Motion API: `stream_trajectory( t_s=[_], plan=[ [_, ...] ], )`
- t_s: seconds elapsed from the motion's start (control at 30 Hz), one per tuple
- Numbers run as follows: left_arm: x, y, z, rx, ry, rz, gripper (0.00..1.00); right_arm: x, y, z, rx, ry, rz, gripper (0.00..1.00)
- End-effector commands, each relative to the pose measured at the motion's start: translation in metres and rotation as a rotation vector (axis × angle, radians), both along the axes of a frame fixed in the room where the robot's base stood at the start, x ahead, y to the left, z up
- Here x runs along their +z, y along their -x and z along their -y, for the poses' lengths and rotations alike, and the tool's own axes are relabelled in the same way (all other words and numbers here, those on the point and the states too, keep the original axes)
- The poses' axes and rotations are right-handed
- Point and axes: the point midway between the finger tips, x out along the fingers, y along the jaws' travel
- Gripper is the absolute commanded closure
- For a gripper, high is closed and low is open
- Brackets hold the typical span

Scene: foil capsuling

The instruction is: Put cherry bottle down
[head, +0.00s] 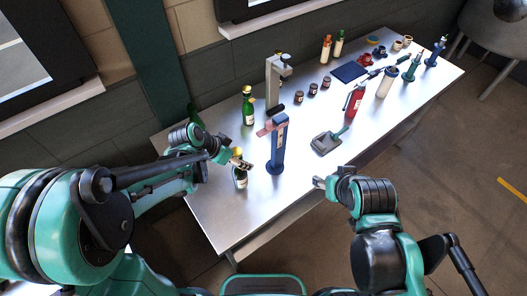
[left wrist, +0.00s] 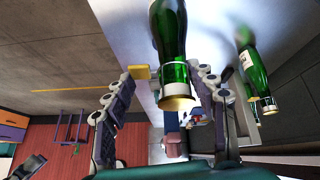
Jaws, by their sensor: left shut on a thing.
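My left gripper (head: 238,162) is shut on a green bottle (head: 241,182) with a yellow top and a pale label. The bottle is upright at the table's near left edge; I cannot tell whether its base touches the top. In the left wrist view the bottle (left wrist: 173,45) shows large between the two fingers, its gold end towards the camera. I cannot read a cherry mark on it. Another green bottle (head: 248,106) stands further back on the table. My right gripper (head: 320,183) is in front of the table's near edge; its jaws are too small to judge.
A blue post-like device (head: 277,148) stands just right of the held bottle.

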Motion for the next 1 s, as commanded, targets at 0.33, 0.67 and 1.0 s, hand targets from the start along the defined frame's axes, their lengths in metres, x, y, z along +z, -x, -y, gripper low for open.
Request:
stream_trajectory(
  t_s=[0.33, 0.67, 1.0],
  plan=[
    [0.0, -0.044, 0.061, -0.001, 0.001, 0.001, 1.0, -0.001, 0.0, 0.0, 0.0, 0.0, 0.0, 0.49],
    [0.0, -0.053, 0.072, 0.001, 0.001, 0.0, 1.0, -0.001, 0.0, 0.0, 0.0, 0.0, 0.0, 0.49],
    [-0.019, -0.057, 0.079, 0.001, 0.001, 0.0, 1.0, -0.006, 0.0, 0.0, 0.0, 0.0, 0.0, 0.49]
  ],
)
